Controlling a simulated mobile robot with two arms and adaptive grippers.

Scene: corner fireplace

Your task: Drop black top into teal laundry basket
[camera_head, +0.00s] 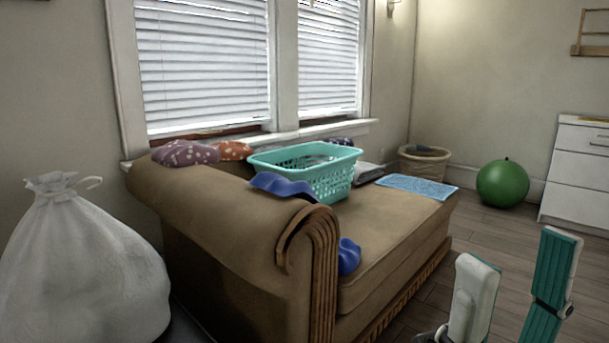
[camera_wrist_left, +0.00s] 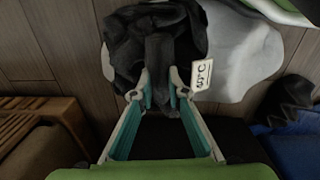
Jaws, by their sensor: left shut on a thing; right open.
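The teal laundry basket (camera_head: 335,185) stands upright on the brown couch, near the window side. Some greyish cloth shows through its opening, but I cannot tell what it is. In the left wrist view, my left gripper (camera_wrist_left: 158,88) is shut on a crumpled black top (camera_wrist_left: 150,45), with a white lettered tag beside it. The left gripper and the black top do not show in the head view. My right gripper (camera_head: 519,252) is open and empty at the lower right of the head view, to the right of the couch.
The couch (camera_head: 230,215) holds purple and orange cloths, blue cloths and a light blue mat (camera_head: 417,187). A white bag (camera_head: 85,265) stands at left. A wicker basket (camera_head: 424,166), green ball (camera_head: 502,184) and white drawers (camera_head: 580,165) stand behind. Wooden floor is free at right.

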